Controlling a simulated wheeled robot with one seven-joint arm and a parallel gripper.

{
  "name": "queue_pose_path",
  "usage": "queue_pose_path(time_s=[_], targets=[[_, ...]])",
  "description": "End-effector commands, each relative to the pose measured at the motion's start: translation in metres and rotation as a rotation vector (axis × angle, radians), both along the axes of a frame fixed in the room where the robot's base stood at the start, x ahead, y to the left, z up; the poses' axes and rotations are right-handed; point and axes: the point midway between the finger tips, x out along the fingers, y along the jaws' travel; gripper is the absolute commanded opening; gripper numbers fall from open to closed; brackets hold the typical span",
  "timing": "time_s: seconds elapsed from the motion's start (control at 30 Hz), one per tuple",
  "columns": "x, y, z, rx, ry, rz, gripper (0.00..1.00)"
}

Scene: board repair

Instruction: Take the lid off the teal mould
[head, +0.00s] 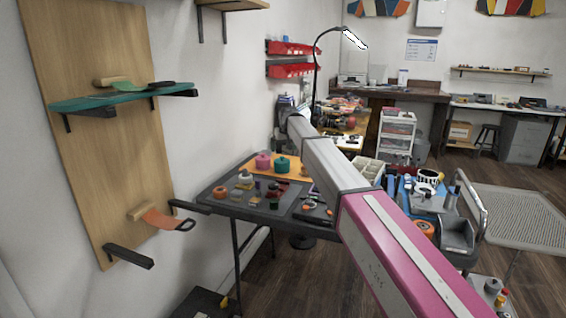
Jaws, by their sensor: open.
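A teal-green round pot, which looks like the teal mould (281,167), stands on an orange mat (298,171) at the back of the dark table by the left wall. A small knob-like top shows on it, so its lid appears to be on, though it is small at this distance. A similar pink pot (263,162) stands just left of it. My arm reaches from the lower right towards the area behind the table. My gripper cannot be made out; it is hidden beyond the far end of my arm.
The dark table (222,204) holds several small pots and a dark tray (313,211) with tools. A blue-topped cart (405,190) and mesh table (515,215) stand right. Bare floor shows between.

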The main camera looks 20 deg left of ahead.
Motion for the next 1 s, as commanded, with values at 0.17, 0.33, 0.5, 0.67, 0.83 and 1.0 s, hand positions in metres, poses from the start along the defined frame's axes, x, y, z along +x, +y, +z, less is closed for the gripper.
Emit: queue_pose_path(time_s=[0.17, 0.33, 0.5, 0.67, 0.83, 1.0], targets=[[0.01, 0.007, -0.027, -0.001, 0.002, 0.0, 1.0], [0.014, 0.009, -0.039, -0.001, 0.001, 0.0, 1.0], [0.019, 0.011, -0.052, -0.001, 0.002, 0.0, 1.0], [0.027, 0.015, -0.073, -0.001, 0.002, 0.0, 1.0], [0.031, 0.018, -0.086, -0.001, 0.001, 0.0, 1.0], [0.031, 0.018, -0.086, 0.0, 0.0, 0.0, 1.0]])
